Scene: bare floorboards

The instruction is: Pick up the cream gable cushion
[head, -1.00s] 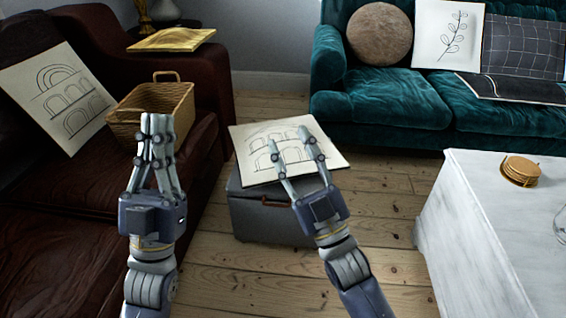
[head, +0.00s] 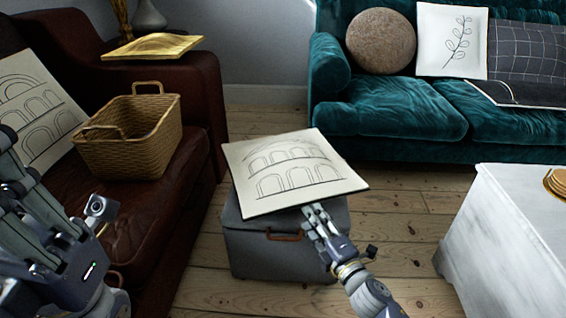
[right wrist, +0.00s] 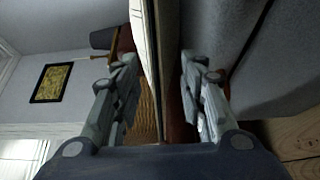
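The cream gable cushion (head: 290,172), with a line drawing of arches, lies on the grey ottoman (head: 268,255) and overhangs its front edge. My right gripper (head: 316,212) is at the cushion's near edge. In the right wrist view the cushion (right wrist: 150,38) shows edge-on between the spread fingers of my right gripper (right wrist: 160,85). The left finger looks apart from it; contact with the right finger is unclear. My left gripper (head: 35,215) is large at the left edge of the head view, partly cut off, away from the cushion.
Another cream arch-drawn cushion (head: 38,110) leans on the brown sofa (head: 140,215), beside a wicker basket (head: 130,145). A teal sofa (head: 390,110) stands behind. A white table (head: 505,235) is at right, with floor between.

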